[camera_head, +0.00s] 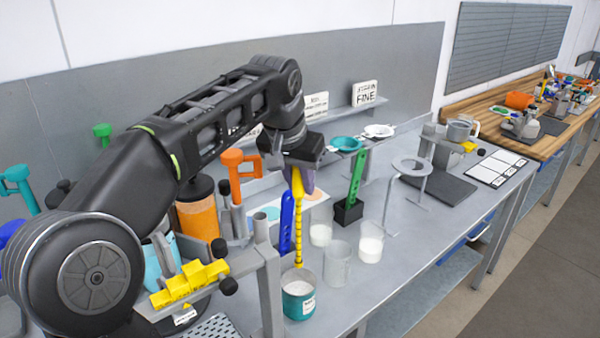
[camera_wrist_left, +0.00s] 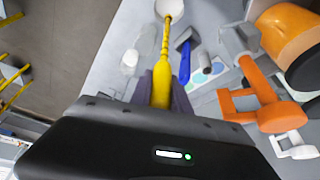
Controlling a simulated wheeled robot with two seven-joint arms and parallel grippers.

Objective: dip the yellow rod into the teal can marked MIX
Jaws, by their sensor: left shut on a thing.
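The yellow rod (camera_head: 298,225) hangs nearly upright, with its twisted lower part downward. My left gripper (camera_head: 303,180) is shut on its upper end; in the left wrist view the purple fingers flank the rod's thick yellow handle (camera_wrist_left: 161,85). The teal can (camera_head: 298,305), with a white label too small to read, stands on the bench below the rod. The rod's lower tip appears at the can's mouth; I cannot tell whether it is inside or just above. In the wrist view the tip meets a pale round opening (camera_wrist_left: 170,9). My right gripper is not in view.
Clear beakers (camera_head: 337,265) stand close right of the can. A blue paddle (camera_head: 287,222) and a green one (camera_head: 357,175) in a black holder stand nearby. A grey stand with a yellow clamp (camera_head: 190,284) is at left. A ring stand (camera_head: 410,165) is farther right.

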